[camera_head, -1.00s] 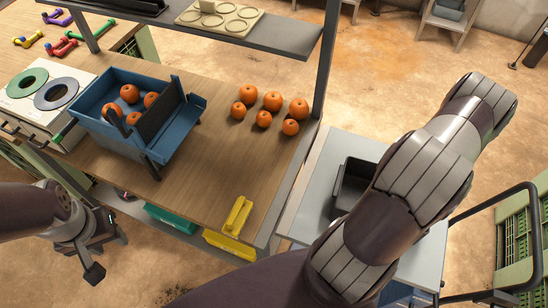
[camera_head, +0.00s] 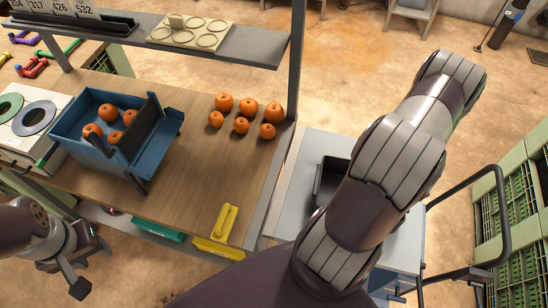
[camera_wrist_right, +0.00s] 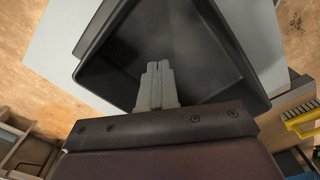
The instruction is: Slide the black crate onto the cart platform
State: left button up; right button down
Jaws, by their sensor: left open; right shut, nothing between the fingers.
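The black crate (camera_head: 329,180) sits on the light grey top of the cart platform (camera_head: 313,152); my right arm hides much of it in the head view. In the right wrist view the open crate (camera_wrist_right: 200,45) fills the middle, over the pale grey top (camera_wrist_right: 55,55). My right gripper (camera_wrist_right: 158,68) is shut and empty, its fingertips over the crate's interior by the near wall; whether they touch it I cannot tell. The head view hides this gripper behind my arm. My left gripper (camera_head: 92,268) is open and empty, at the lower left beside the workbench.
The wooden workbench (camera_head: 190,185) stands left of the cart, holding a blue bin (camera_head: 165,140), several oranges (camera_head: 241,125) and a yellow-handled item (camera_head: 225,222). A shelf post (camera_head: 297,60) rises at its corner. A black rail (camera_head: 500,215) and green crates (camera_head: 520,215) are at right.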

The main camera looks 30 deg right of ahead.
notch_tip(320, 180, up, 6)
jog(key=p, duration=0.4)
dwell(0.3)
jog(key=w+a+r+b, duration=0.1)
jog(key=w+a+b, duration=0.3)
jog(key=a, duration=0.7)
jog(key=w+a+r+m+t+b, duration=0.1)
jog(key=w+a+b, duration=0.4)
jog(key=a, duration=0.5)
jog(key=w+a+r+m+b, duration=0.1)
jog(key=w+a+r+b, duration=0.2)
jog(key=a, duration=0.8)
jog(key=shift+w+a+r+b, duration=0.3)
jog(key=shift+w+b, duration=0.5)
jog(key=shift+b, duration=0.45)
